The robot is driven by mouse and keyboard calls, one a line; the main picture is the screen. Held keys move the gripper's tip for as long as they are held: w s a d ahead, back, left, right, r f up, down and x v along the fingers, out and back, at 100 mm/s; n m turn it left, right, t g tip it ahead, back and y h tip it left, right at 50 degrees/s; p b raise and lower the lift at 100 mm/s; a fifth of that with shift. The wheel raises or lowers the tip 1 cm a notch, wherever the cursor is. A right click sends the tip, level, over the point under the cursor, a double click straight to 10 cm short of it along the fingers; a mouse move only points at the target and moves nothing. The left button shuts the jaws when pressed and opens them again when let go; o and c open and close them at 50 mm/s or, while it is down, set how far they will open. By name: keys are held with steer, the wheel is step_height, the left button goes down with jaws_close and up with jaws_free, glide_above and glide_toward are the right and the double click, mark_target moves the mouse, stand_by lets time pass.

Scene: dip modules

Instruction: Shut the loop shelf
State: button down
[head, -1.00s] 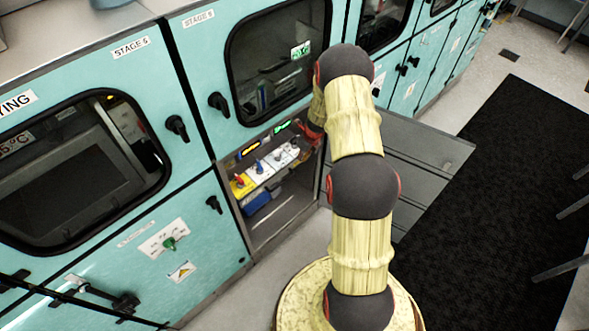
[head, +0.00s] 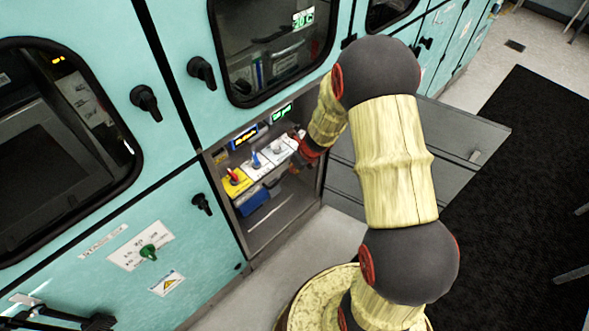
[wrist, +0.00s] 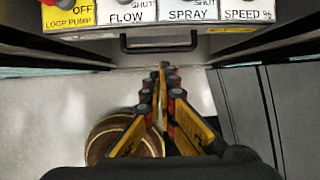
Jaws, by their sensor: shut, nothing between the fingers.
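The loop shelf (head: 262,163) is a row of yellow and white control panels with knobs in the open lower compartment. How far it sticks out is hard to tell. In the wrist view its labelled front (wrist: 133,16) spans the top, with "LOOP PUMP", "FLOW", "SPRAY" and "SPEED" panels. A black bar handle (wrist: 128,47) lies below the labels. My gripper (wrist: 161,72) is shut and empty, its tips just below the handle in the picture; contact cannot be told. In the head view my gripper (head: 297,160) is at the shelf's right end, partly hidden by my arm.
A grey open door panel (head: 455,140) lies right of the compartment. A blue box (head: 252,202) sits beneath the shelf. Teal cabinet fronts with black knobs (head: 201,70) surround the opening. A black mat (head: 520,190) covers the floor at right.

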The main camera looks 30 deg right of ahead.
steer(key=b, duration=0.3)
glide_toward(283, 177)
step_height(283, 177, down, 4)
steer(key=shift+w+a+r, duration=0.1)
steer(key=shift+w+a, duration=0.1)
steer(key=shift+w, duration=0.4)
steer(key=shift+w+a+r, duration=0.1)
steer(key=shift+w+a, duration=0.15)
steer(key=shift+w, duration=0.35)
steer(key=shift+w+a+r, duration=0.1)
steer(key=shift+w+a, duration=0.1)
steer(key=shift+w, duration=0.4)
